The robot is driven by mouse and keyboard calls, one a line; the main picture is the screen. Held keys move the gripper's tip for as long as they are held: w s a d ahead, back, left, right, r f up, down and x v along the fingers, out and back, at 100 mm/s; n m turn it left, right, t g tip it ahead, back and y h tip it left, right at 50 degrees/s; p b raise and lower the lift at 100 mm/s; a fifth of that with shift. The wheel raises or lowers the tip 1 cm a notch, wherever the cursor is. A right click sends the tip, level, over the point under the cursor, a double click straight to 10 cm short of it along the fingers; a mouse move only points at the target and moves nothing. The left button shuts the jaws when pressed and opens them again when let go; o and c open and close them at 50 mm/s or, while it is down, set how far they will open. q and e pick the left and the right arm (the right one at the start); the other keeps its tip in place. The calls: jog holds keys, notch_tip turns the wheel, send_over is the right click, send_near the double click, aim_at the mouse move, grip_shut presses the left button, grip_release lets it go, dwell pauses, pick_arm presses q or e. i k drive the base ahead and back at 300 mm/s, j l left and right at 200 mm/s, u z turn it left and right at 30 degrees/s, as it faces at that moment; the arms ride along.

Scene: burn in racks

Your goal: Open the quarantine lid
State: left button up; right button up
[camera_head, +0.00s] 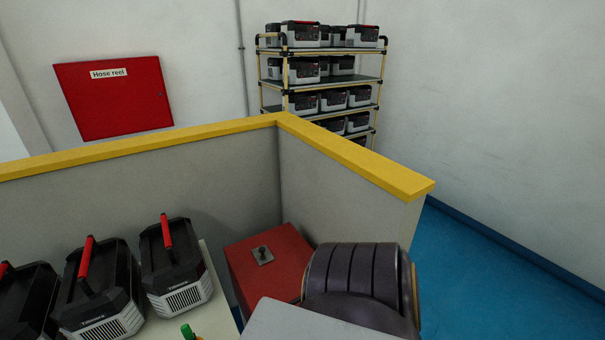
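A red box top, which looks like the quarantine lid (280,272), lies in the corner inside the low grey wall. It has a small metal handle or latch (262,256) on it. The lid looks shut, lying flat. Its right and near parts are hidden behind a dark ribbed part and a grey panel, which look like part of my own arm. The box body under the lid is mostly hidden. Neither gripper's fingers show in the head view, so I cannot see where they are relative to the lid.
Several black and grey units with red handles (172,265) stand on a pale surface (222,288) left of the lid. A yellow-topped low wall (350,160) encloses the corner. Beyond it are a loaded rack (320,85), a red hose reel cabinet (115,100) and clear blue floor (490,270).

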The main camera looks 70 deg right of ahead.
aim_at(281, 279)
jog(key=i+j+z, duration=0.1)
jog(key=z, duration=1.55)
jog(key=i+z, duration=0.2)
jog(key=z, duration=0.15)
jog(key=i+j+z, duration=0.1)
jog(key=z, duration=0.2)
jog(key=i, duration=0.1)
